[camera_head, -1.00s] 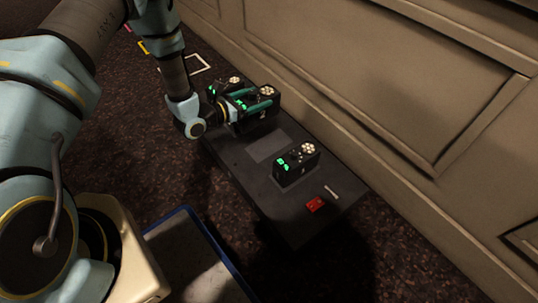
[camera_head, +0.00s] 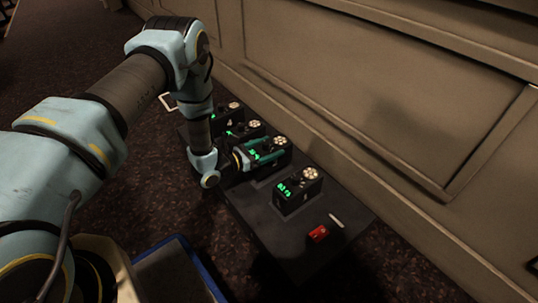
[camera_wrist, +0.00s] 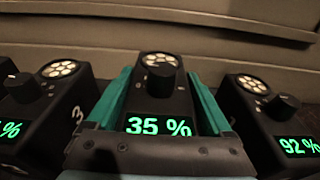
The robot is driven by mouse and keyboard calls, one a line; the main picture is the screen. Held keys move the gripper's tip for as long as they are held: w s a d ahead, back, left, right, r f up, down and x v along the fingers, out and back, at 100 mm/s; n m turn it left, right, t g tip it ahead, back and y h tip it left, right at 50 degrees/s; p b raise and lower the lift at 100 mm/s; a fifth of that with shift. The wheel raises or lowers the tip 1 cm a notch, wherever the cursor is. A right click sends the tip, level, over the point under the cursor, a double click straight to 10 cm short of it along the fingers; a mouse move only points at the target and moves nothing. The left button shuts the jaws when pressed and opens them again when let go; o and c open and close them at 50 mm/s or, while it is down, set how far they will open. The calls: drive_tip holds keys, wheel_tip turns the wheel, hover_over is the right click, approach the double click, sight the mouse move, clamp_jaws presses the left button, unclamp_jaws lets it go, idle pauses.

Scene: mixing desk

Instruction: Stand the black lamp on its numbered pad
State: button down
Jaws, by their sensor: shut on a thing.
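My gripper (camera_head: 250,153) is shut on a black lamp (camera_head: 279,160), with its teal fingers along the lamp's two sides. In the wrist view the held lamp (camera_wrist: 160,98) is upright between the fingers (camera_wrist: 160,108), with a knob, a round light cluster and a green "35 %" display. It is over the dark desk (camera_head: 282,245), in the gap between neighbouring lamps. I cannot tell whether its base touches the desk. The held lamp and gripper hide the pad there. A lamp marked 3 (camera_wrist: 78,92) stands to its left, and a "92 %" lamp (camera_wrist: 268,112) to its right.
The front-right lamp (camera_head: 300,195) stands close to the held one. Another lamp (camera_head: 228,109) stands at the far end. A red block (camera_head: 318,233) and a white stick (camera_head: 336,220) lie near the desk's front end. A panelled wall (camera_head: 380,110) runs behind.

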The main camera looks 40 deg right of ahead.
drive_tip(key=shift+f, duration=1)
drive_tip(key=shift+f+b, duration=0.1)
drive_tip(key=shift+b, duration=0.25)
unclamp_jaws()
drive_tip(key=shift+f, duration=0.15)
drive_tip(key=shift+r, duration=0.25)
drive_tip(key=a+r+p, duration=0.1)
drive_tip(key=a+p, duration=0.3)
drive_tip(key=a, duration=0.8)
drive_tip(key=shift+w+r, duration=0.3)
drive_tip(key=shift+d, duration=0.1)
